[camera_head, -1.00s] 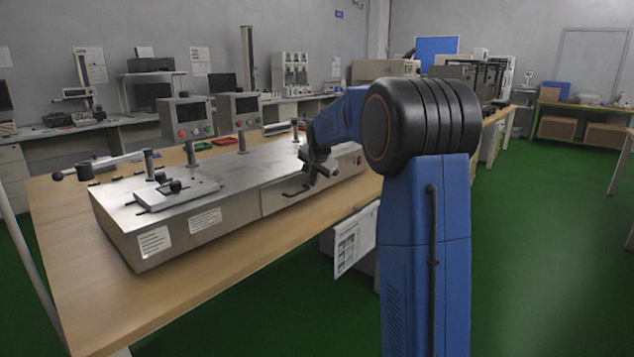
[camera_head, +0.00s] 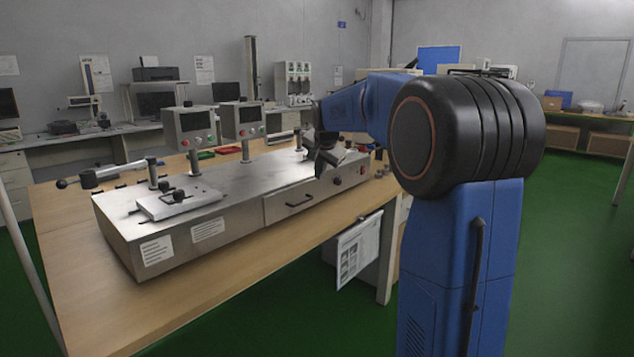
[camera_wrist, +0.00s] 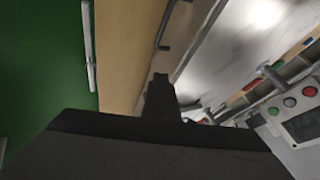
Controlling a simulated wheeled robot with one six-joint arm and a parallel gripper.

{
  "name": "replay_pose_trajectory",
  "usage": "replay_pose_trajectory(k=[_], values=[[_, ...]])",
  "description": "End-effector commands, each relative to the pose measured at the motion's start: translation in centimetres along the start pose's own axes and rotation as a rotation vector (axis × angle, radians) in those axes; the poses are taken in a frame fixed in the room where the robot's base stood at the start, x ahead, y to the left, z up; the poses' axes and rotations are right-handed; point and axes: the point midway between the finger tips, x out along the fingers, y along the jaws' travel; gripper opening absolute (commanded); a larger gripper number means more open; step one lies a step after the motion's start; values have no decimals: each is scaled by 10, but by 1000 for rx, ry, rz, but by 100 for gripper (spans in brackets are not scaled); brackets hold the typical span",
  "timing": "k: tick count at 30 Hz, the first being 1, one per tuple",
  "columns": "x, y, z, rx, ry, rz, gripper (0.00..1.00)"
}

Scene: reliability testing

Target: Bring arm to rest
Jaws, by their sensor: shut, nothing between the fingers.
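My blue arm with its black joint rises at the right of the head view and reaches left over the bench. My gripper (camera_head: 329,161) hangs at its end, in front of the drawer side of the metal test machine (camera_head: 150,232). It is small and dark there. In the wrist view my gripper (camera_wrist: 160,85) shows as one dark narrow shape pointing up the picture, with its fingers together and nothing seen between them. The drawer handle (camera_wrist: 165,30) lies beyond it. The handle also shows in the head view (camera_head: 299,200), left of my gripper.
The machine stands on a wooden bench (camera_head: 95,295). Two control boxes (camera_head: 190,126) with coloured buttons rise behind it on posts. A lever (camera_head: 110,171) sticks out at its left end. A paper sheet (camera_head: 358,250) hangs below the bench edge. Green floor (camera_head: 575,250) is open at the right.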

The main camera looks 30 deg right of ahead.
Motion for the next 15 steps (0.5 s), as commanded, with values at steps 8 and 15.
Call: replay_pose_trajectory(k=[8, 15], values=[[-49, 2, 0, 0, 0, 2, 0], [-66, 2, 0, 0, -2, 4, 0]])
